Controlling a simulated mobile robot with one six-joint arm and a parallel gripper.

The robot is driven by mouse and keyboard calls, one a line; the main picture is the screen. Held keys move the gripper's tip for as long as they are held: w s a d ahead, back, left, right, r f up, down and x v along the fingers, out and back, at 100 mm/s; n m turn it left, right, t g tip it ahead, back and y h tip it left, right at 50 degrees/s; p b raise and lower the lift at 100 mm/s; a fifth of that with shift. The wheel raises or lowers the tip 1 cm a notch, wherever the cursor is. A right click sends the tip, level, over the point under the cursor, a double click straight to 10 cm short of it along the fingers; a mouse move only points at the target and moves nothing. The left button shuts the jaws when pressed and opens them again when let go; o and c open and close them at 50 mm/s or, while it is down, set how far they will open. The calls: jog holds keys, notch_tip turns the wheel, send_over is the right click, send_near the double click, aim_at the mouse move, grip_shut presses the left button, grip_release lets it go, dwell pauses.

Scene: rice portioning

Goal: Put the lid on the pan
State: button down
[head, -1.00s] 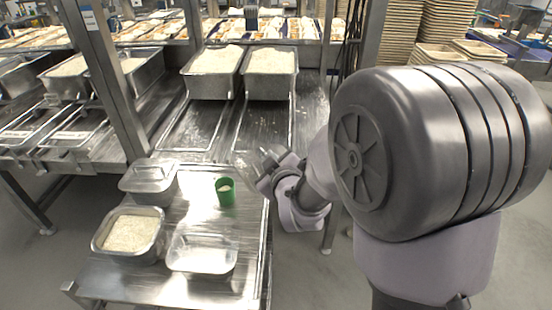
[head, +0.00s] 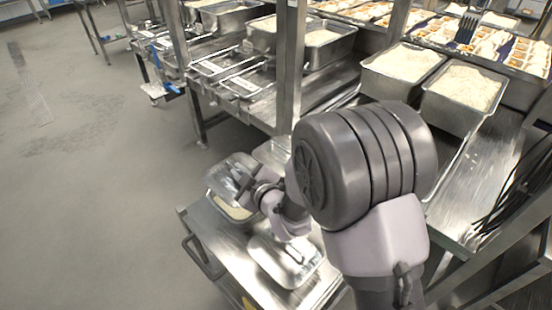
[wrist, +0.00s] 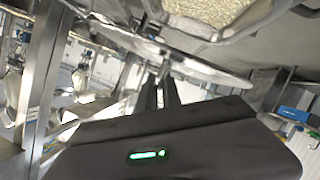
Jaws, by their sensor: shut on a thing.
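My gripper (head: 246,186) is shut on a shiny metal lid (head: 232,168) and holds it over the back part of a metal pan (head: 214,198). Rice (head: 232,208) shows in the pan below the lid's near side. In the wrist view my fingers (wrist: 159,92) grip the lid (wrist: 190,64) at its middle, and rice (wrist: 205,12) in the pan shows beyond it at the top. The lid looks apart from the pan there, with the rice still uncovered.
Two large rice tubs (head: 465,92) stand on the bench at right. A steel post (head: 290,70) rises behind my arm. Open floor (head: 90,200) lies left.

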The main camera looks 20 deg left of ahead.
jog(key=shift+s+a+f, duration=0.2)
jog(key=shift+a, duration=0.1)
jog(key=shift+f, duration=0.3)
jog(key=shift+d+f+b, duration=0.1)
jog(key=shift+f+b, duration=1)
jog(key=shift+f, duration=1.55)
jog(key=shift+d+f+b, duration=0.1)
jog(key=shift+f+b, duration=0.25)
jog(key=shift+b, duration=0.35)
jog(key=c, duration=1.5)
grip_release()
jog(key=shift+o, duration=0.2)
